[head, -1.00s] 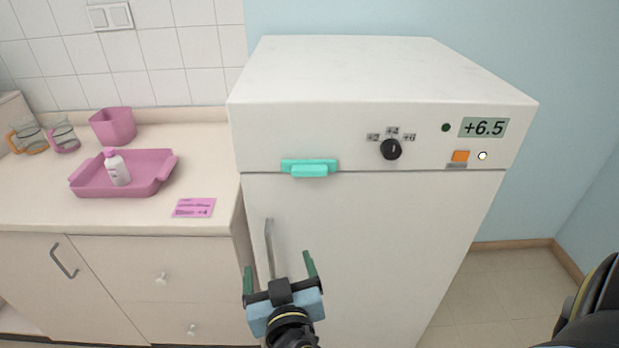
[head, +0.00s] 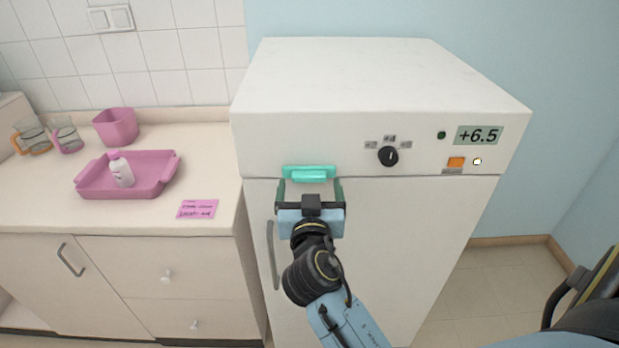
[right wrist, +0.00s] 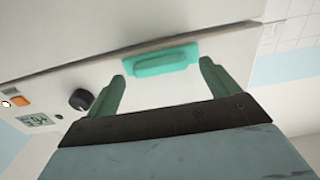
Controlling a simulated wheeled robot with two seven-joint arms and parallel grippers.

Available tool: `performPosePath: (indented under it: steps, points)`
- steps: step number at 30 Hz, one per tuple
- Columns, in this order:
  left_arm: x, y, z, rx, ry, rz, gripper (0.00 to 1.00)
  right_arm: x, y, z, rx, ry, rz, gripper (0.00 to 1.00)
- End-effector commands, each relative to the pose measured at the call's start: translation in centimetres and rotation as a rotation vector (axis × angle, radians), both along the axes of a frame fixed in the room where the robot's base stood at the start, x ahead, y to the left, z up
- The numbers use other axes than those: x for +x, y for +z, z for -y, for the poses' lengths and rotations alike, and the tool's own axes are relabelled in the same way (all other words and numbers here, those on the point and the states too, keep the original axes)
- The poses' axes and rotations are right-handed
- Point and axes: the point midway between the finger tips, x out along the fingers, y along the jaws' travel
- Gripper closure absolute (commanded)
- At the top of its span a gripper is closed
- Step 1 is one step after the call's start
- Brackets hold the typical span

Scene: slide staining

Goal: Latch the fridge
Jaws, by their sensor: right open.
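The white fridge (head: 390,250) stands with its door against the upper panel, and I see no gap at the seam in the head view. A teal latch (head: 309,173) sits at that seam near the fridge's left side. My right gripper (head: 310,189) is open just below the latch, its two green fingertips toward the latch's two ends. In the right wrist view the latch (right wrist: 160,60) lies just beyond and between the open fingertips (right wrist: 163,78), with nothing held. Whether the fingers touch it is unclear. My left gripper is out of view.
A grey vertical door handle (head: 272,255) is left of my right arm. A black dial (head: 388,156), orange button (head: 456,162) and display reading +6.5 (head: 478,135) are on the upper panel. The counter at left holds a pink tray (head: 155,182) with a white bottle (head: 122,172).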

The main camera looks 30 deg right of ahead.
Motion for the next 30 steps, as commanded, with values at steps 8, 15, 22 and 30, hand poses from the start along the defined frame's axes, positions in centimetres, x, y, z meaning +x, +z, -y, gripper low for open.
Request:
performPosePath:
  steps: [8,15,22,30]
  points:
    - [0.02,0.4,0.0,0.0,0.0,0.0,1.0,1.47,-0.03,0.91,-0.001,0.0,-0.001,0.13]
    - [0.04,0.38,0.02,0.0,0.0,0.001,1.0,1.47,-0.06,0.91,0.0,0.0,-0.001,0.15]
    - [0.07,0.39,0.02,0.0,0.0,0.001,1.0,1.45,-0.05,0.89,-0.001,0.0,-0.001,0.45]
    - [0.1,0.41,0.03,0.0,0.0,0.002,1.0,1.44,-0.04,0.88,-0.007,0.0,-0.006,0.57]
